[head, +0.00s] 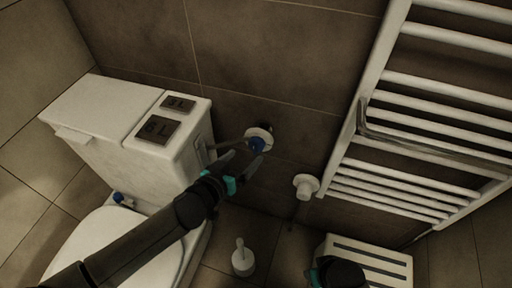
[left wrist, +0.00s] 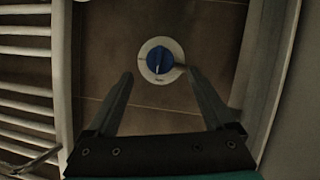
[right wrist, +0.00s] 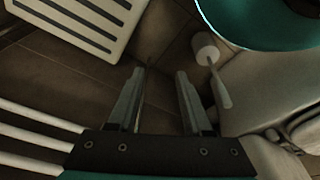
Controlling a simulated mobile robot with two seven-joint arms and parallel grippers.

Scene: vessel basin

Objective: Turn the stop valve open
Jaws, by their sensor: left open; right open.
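The stop valve (head: 257,143) is a blue knob on a round white plate on the brown tiled wall, right of the toilet tank. In the left wrist view the blue knob (left wrist: 159,60) sits ahead of the fingertips, midway between them, with a pale line across it. My left gripper (head: 246,152) is open and close to the knob; its fingers partly cover the valve in the head view. Contact cannot be told. My right gripper (right wrist: 160,72) is open and empty, pointing down toward the floor near the slatted stool; in the head view only its dark arm part shows.
A white toilet with tank (head: 105,125) stands at left. A white towel radiator (head: 440,120) is on the right wall, with a white radiator valve (head: 306,185) below. A toilet brush (head: 242,260) and a slatted white stool (head: 395,262) stand on the floor.

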